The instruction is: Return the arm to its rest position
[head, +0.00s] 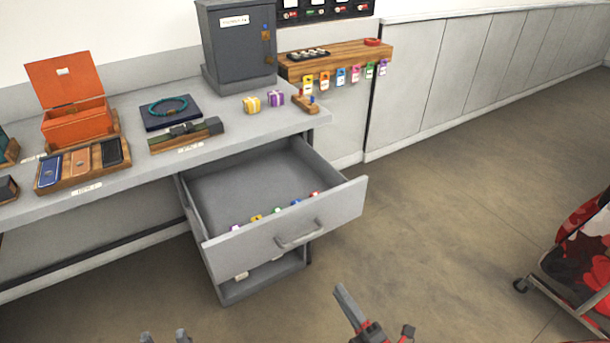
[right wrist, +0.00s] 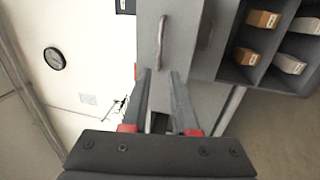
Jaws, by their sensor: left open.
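My left gripper (head: 165,338) shows only as two fingertips at the bottom edge of the head view, apart and with nothing seen between them. My right gripper (head: 375,318) is at the bottom, right of centre, in front of and below the open drawer (head: 345,200). In the right wrist view my right gripper (right wrist: 162,73) has its two fingers apart, and the drawer's handle (right wrist: 163,35) shows beyond and between them. In the head view the handle (head: 298,236) is clear of the gripper. Both arms are mostly out of view.
The drawer sticks out from under the grey counter (head: 235,132), with several small coloured items inside. A grey cabinet (head: 238,45) and an orange box (head: 75,125) stand on the counter. A cart (head: 585,265) is at the right. The floor between is clear.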

